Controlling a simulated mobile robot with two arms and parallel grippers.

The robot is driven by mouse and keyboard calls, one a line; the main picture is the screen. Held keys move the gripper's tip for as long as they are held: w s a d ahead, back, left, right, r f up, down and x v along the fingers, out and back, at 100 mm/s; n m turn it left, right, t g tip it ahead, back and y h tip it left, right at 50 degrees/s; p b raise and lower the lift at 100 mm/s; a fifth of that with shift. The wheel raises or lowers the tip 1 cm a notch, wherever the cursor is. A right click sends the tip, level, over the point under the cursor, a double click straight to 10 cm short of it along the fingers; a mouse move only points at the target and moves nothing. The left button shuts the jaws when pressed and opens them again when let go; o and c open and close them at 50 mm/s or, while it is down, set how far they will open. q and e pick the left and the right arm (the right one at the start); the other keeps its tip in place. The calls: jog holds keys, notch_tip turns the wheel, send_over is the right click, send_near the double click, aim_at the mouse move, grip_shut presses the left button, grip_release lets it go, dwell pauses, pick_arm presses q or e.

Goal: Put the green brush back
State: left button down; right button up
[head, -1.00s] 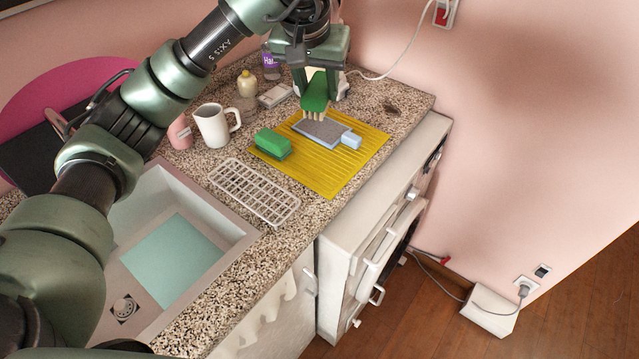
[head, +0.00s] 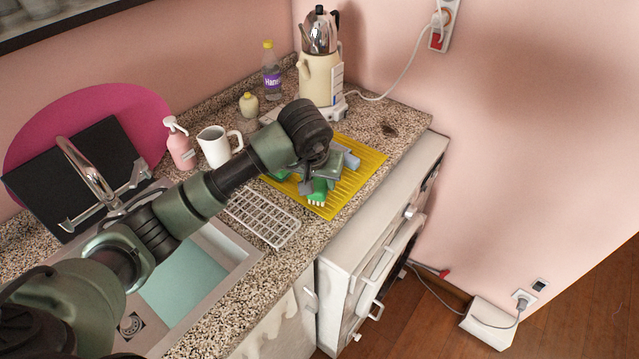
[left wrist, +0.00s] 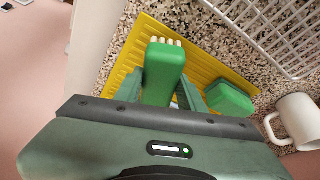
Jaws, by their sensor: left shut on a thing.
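My left gripper (head: 318,178) is shut on the green brush (head: 318,191), over the yellow ribbed mat (head: 345,205). In the left wrist view the brush (left wrist: 163,72) sits between the fingers (left wrist: 160,95), its pale bristles at the outer end. I cannot tell whether the brush touches the mat (left wrist: 128,55). A green sponge-like block (left wrist: 230,98) lies beside it on the mat; in the head view the arm mostly hides it. A light blue and grey flat tool (head: 352,160) lies behind the gripper, partly hidden. My right gripper is not in view.
A white wire rack (head: 265,217) lies between mat and sink (head: 235,250). A white mug (head: 214,146), pink soap bottle (head: 179,146), small cream bottle (head: 249,105), clear bottle (head: 271,75) and kettle unit (head: 318,78) stand behind. Bare counter (head: 408,122) shows at the back right.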

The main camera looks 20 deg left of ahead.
pick_arm(q)
notch_tip(320, 180, down, 2)
jog(key=shift+s+f, duration=0.1)
jog(key=shift+f, duration=0.15)
jog(key=c, duration=1.3)
grip_release()
jog(key=shift+f, duration=0.1)
jog(key=o, duration=0.4)
jog(key=shift+o, duration=0.2)
